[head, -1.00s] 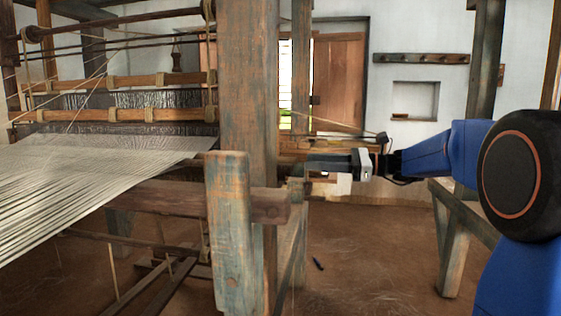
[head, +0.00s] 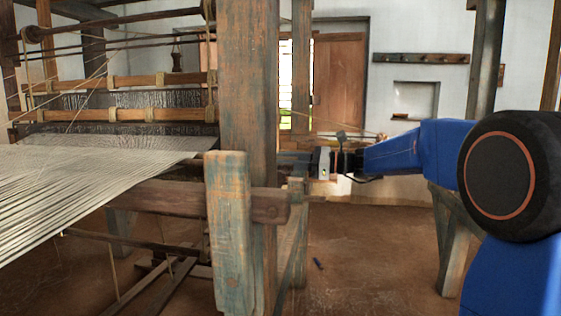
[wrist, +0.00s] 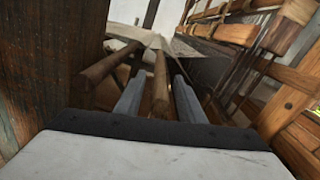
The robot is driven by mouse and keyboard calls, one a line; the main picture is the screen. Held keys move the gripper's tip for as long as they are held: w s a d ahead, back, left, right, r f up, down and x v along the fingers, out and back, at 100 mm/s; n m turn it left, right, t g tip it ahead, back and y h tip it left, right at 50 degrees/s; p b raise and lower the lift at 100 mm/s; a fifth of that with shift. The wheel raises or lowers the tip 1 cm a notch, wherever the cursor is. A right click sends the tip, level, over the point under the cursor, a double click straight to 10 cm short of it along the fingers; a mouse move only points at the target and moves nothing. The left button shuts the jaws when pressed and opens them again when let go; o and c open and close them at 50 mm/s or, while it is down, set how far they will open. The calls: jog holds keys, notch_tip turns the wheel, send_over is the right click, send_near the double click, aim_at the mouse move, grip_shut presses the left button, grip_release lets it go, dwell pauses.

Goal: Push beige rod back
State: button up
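A brownish-beige rod (wrist: 160,85) runs lengthwise in the wrist view, from near my palm towards the pale warp sheet. My gripper (wrist: 159,78) has its two grey fingers apart, one on each side of this rod, with a small gap showing on both sides. Whether a finger touches it is unclear. In the head view my gripper (head: 292,160) points left, by the right side of the large loom post, its fingertips dim or hidden there. The rod cannot be surely picked out in the head view.
A thicker brown beam (wrist: 105,66) lies left of the rod. The weathered loom post (head: 248,90) stands close to my gripper. Heddle bars (head: 150,114) hang over the warp (head: 90,180). The floor (head: 350,250) at centre right is mostly clear.

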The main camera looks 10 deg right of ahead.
grip_shut()
jog(key=shift+s+a, duration=0.35)
jog(key=shift+s, duration=0.45)
jog(key=shift+s+a, duration=0.3)
jog(key=shift+s, duration=0.5)
grip_release()
jog(key=shift+s, duration=0.1)
